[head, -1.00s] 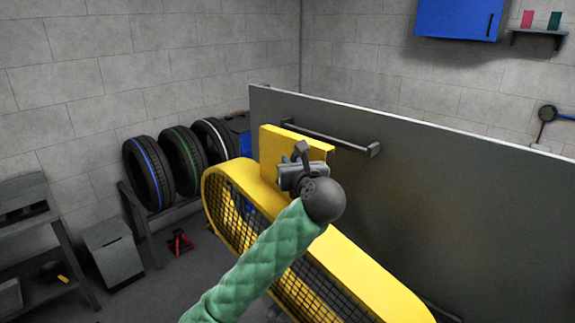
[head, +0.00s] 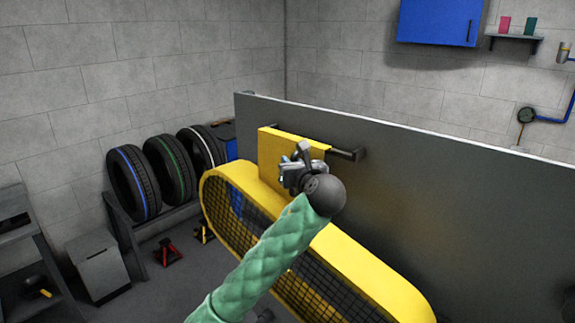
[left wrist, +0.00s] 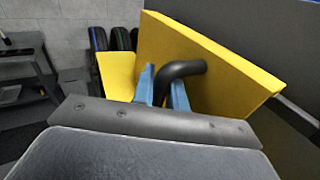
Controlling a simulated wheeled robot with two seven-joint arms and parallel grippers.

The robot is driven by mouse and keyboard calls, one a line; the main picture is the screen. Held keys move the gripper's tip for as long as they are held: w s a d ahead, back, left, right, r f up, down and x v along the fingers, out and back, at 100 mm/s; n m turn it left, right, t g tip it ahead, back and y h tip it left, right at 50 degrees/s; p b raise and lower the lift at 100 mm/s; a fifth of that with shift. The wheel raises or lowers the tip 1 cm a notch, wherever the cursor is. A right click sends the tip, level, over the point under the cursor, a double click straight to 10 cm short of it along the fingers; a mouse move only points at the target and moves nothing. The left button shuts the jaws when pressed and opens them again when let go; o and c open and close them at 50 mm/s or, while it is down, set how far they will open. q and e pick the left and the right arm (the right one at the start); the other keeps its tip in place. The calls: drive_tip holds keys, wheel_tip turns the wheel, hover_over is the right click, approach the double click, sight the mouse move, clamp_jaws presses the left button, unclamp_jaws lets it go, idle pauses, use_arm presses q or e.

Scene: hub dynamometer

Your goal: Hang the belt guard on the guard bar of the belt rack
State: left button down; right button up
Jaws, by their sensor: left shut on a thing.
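The belt guard (head: 370,272) is a long yellow oval cover with black mesh and a yellow plate (head: 277,150) at its top. My left gripper (head: 292,174) is shut on the guard's dark bent handle (left wrist: 183,69), with a blue finger on each side of it in the left wrist view. The guard bar (head: 347,154) is a dark rail on the grey belt rack panel (head: 440,165). The plate covers most of the bar; only its right end shows. I cannot tell whether the plate's lip is over the bar or touches it. My right gripper is not in view.
Several tyres (head: 133,184) stand on a low rack at the left. A grey cabinet (head: 97,267), shelving (head: 25,245) and a red jack stand (head: 168,253) are on the left floor. A blue wall cabinet (head: 438,22) hangs behind the panel.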

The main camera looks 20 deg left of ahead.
use_arm(q)
drive_tip(key=shift+w+d+f, duration=0.2)
drive_tip(key=shift+w+d, duration=0.1)
drive_tip(key=shift+w, duration=0.55)
drive_tip(key=shift+w+d+f, duration=0.25)
drive_tip(key=shift+w+d, duration=0.1)
drive_tip(key=shift+w, duration=0.55)
drive_tip(key=shift+w+d+f, duration=0.2)
drive_tip(key=shift+w+d, duration=0.1)
drive_tip(key=shift+w, duration=0.55)
drive_tip(key=shift+f, duration=0.15)
drive_tip(key=c, duration=1.3)
unclamp_jaws()
drive_tip(key=shift+c, duration=0.2)
drive_tip(key=shift+s, duration=0.1)
